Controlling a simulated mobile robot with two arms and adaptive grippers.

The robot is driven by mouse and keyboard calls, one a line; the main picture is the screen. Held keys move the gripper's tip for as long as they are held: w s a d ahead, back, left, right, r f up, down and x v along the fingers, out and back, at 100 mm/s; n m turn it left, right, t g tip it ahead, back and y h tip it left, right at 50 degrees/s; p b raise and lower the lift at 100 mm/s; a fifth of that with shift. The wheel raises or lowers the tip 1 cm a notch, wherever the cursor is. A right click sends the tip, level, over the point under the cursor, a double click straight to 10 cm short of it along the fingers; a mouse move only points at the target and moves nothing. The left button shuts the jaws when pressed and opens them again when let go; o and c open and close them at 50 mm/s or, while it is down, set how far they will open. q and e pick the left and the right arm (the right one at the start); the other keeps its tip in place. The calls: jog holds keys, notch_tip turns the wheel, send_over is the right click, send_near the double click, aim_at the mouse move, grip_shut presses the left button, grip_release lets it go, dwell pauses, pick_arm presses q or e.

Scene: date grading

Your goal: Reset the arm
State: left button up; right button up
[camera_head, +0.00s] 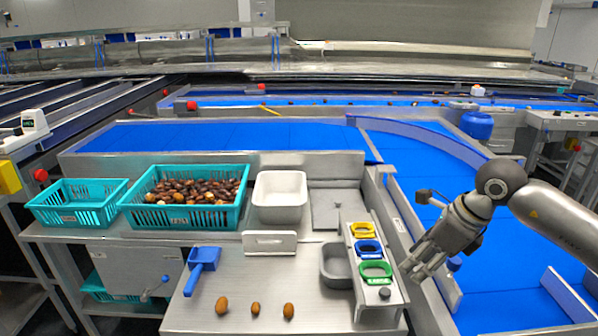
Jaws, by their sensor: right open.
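My right arm comes in from the right. Its gripper (421,266) is open and empty, pointing down-left over the edge between the steel bench and the blue belt. It is just right of the row of yellow, blue and green rings. The left gripper is not in view. Three brown dates lie apart on the bench front: a large left one (222,305), a middle one (255,308) and a right one (289,310).
A blue scoop (202,264) lies on the bench (270,272). Behind stand a teal basket of dates (185,216), an empty teal basket (78,215) and a white bin (279,214). The rings sit in a holder (348,232) beside a grey tray (337,279). The blue belt (420,180) is mostly clear.

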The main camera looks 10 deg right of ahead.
jog(key=a+y, duration=0.8)
jog(key=a, duration=1.1)
jog(key=w+a+r+m+t+y, duration=0.2)
jog(key=a+r+m+t+y, duration=0.4)
jog(key=r+m+t, duration=0.5)
jog(key=w+d+f+m+t+h, duration=0.1)
jog(key=d+f+m+t+h, duration=0.1)
jog(key=d+f+m+h, duration=0.55)
jog(key=d+f+m+t+h, duration=0.1)
jog(key=d+f+m+h, duration=0.2)
jog(key=f+m+h, duration=0.75)
jog(key=s+d+f+m+g, duration=0.2)
jog(key=s+f+m+g, duration=0.25)
jog(key=m, duration=0.35)
jog(key=s+a+f+m+g+y, duration=0.1)
jog(key=s+a+f+m+g, duration=0.1)
jog(key=s+f+g, duration=0.65)
jog(key=s+a+f+m+g+y, duration=0.1)
jog(key=s+f+m, duration=0.3)
jog(key=s, duration=0.9)
notch_tip(320, 180, down, 27)
jog(key=n+g, duration=0.1)
jog(key=n, duration=0.1)
jog(key=s+d+f+g, duration=0.1)
jog(key=s+d+f, duration=0.2)
jog(key=s+f, duration=1.3)
jog(key=shift+s+g+h, duration=0.3)
jog(key=shift+s+h, duration=0.1)
jog(key=shift+s, duration=0.1)
